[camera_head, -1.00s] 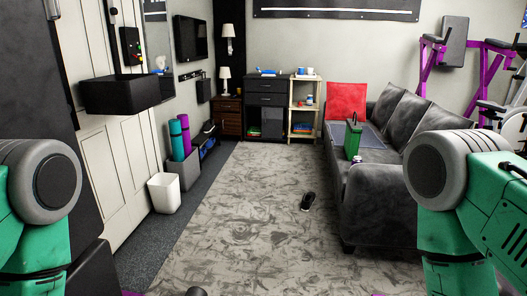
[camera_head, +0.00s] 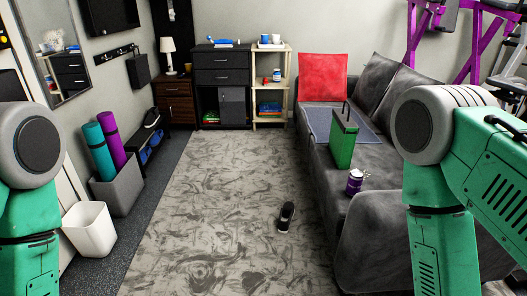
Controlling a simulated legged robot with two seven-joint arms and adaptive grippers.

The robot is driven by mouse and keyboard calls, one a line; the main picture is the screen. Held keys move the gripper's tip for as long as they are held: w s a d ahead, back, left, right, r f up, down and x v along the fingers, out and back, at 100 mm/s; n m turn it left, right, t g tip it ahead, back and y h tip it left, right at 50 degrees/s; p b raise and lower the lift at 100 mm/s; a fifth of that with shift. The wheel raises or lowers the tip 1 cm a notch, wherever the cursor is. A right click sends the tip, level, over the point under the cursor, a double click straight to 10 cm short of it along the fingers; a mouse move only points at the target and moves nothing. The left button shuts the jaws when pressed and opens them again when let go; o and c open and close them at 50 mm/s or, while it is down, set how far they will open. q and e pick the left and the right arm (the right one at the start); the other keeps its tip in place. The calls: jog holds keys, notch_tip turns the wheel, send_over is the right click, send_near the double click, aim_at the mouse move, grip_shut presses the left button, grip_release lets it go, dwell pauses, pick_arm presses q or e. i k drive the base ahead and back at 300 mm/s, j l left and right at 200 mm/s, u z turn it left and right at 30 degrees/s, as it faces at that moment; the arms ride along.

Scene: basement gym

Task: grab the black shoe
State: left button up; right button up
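The black shoe (camera_head: 286,217) lies on the grey patterned carpet, right of the middle of the view, a little left of the sofa. It has a lighter edge at its near end. Only the green and grey upper parts of my two arms show, at the left and right edges of the view. Neither gripper is in view, so nothing shows of what they hold. The shoe lies apart from both visible arm parts.
The grey sofa (camera_head: 371,205) runs along the right, with a red cushion (camera_head: 321,75), green bag (camera_head: 342,143) and purple can (camera_head: 354,181). A white bin (camera_head: 90,229) and grey box (camera_head: 119,189) with rolled mats stand left. Carpet around the shoe is clear.

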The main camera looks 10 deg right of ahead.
aim_at(288, 211)
jog(key=i+u, duration=0.1)
jog(key=i, duration=1.7)
jog(key=i+z, duration=0.35)
jog(key=i+j+z, duration=0.15)
jog(key=z, duration=0.2)
jog(key=i+j+z, duration=0.2)
jog(key=z, duration=0.15)
jog(key=i+j+z, duration=0.15)
jog(key=z, duration=0.25)
jog(key=i+j+z, duration=0.2)
jog(key=z, duration=0.25)
jog(key=i+j+z, duration=0.1)
jog(key=j+z, duration=0.3)
jog(key=i+j+z, duration=0.1)
jog(key=z, duration=0.3)
jog(key=j+z, duration=0.4)
